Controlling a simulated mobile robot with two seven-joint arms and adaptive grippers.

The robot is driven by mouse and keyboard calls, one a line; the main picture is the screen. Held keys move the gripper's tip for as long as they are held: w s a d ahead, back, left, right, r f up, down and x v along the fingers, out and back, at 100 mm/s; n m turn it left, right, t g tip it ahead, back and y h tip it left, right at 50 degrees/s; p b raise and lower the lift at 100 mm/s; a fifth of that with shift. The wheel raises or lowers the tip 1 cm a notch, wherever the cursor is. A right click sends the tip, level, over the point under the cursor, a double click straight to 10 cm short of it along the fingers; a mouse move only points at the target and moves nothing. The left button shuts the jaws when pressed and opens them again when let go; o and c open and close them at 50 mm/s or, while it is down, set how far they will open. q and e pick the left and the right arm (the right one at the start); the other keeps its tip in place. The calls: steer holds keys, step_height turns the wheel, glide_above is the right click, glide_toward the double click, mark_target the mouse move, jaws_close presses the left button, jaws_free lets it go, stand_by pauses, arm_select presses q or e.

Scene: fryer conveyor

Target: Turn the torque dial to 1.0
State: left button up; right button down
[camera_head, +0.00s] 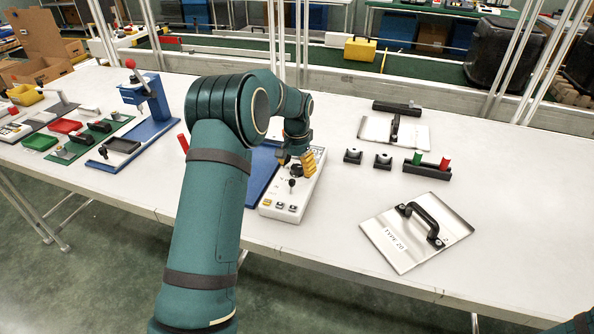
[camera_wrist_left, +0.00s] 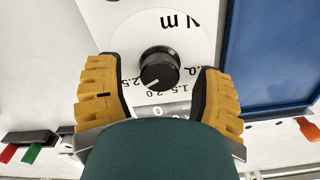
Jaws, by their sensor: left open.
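The torque dial (camera_wrist_left: 159,68) is a round black knob on a light scale plate (camera_wrist_left: 180,25) in the left wrist view. Its white pointer line slants to the lower left, roughly between the 2.0 and 2.5 marks, nearer 2.0. Marks for 1.5 and 1.0 run to the right. My left gripper (camera_wrist_left: 160,88) is open, with one yellow finger on each side of the dial and a gap between each finger and the knob. In the head view my left gripper (camera_head: 298,161) is over the far part of the white control box (camera_head: 268,203), hiding the dial there.
A blue plate (camera_head: 262,166) lies left of the box. To the right are a metal plate with black handle (camera_head: 377,231), two small black-knobbed blocks and a black holder (camera_head: 427,171) with green and red pegs. A blue press stand (camera_head: 150,132) is left.

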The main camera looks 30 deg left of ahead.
arm_select(q)
steer(key=shift+f, duration=0.4)
jaws_close()
